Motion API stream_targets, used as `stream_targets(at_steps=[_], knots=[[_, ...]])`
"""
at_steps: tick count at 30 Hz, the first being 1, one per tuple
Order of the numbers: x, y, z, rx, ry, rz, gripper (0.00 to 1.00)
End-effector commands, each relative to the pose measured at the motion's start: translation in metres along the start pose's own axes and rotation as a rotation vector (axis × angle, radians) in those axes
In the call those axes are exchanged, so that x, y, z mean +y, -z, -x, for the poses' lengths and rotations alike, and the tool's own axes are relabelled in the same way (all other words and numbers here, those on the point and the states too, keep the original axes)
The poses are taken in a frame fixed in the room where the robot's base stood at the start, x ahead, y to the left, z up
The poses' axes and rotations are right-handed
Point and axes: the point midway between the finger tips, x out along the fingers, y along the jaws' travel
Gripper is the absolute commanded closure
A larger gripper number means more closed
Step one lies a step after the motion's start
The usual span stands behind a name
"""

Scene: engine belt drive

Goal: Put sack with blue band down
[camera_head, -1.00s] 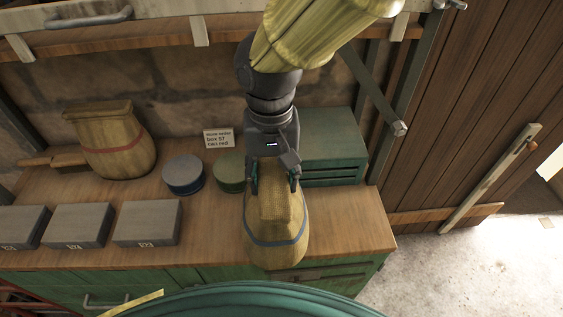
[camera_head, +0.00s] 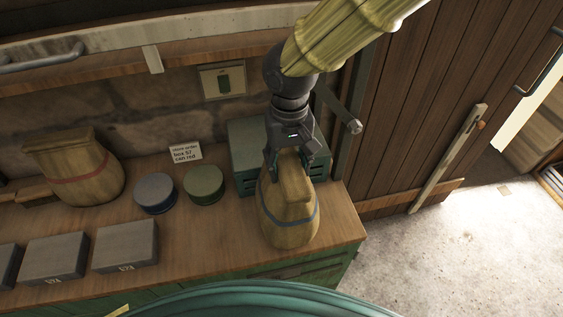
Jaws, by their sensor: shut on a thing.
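The sack with the blue band (camera_head: 287,222) is a tan woven sack at the right end of the wooden workbench (camera_head: 209,243). My gripper (camera_head: 289,168) reaches down from above and is shut on the sack's top, with dark fingers on either side of it. The sack looks upright and stands over the bench top near its front right corner. I cannot tell whether its base touches the bench.
A green metal box (camera_head: 249,146) stands just behind the sack. Green (camera_head: 204,184) and blue-grey (camera_head: 155,193) round cans stand to its left. A red-banded sack (camera_head: 77,172) and grey boxes (camera_head: 125,246) are farther left. Bare bench lies between the grey boxes and the held sack.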

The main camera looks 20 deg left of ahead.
Motion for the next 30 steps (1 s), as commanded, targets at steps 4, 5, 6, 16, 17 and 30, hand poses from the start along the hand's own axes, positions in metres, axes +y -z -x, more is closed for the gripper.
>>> stream_targets(at_steps=[4, 5, 6, 16, 17, 30], knots=[[0.005, 0.004, 0.003, 0.003, 0.002, -0.001, 1.0], [0.007, 0.004, 0.003, 0.003, 0.002, -0.002, 1.0], [0.01, 0.006, 0.003, 0.003, 0.002, -0.002, 1.0], [0.011, 0.005, -0.019, 0.001, 0.0, 0.001, 1.0], [0.011, 0.005, -0.021, 0.001, 0.0, 0.001, 1.0], [0.012, 0.006, -0.034, 0.004, 0.0, -0.001, 1.0]])
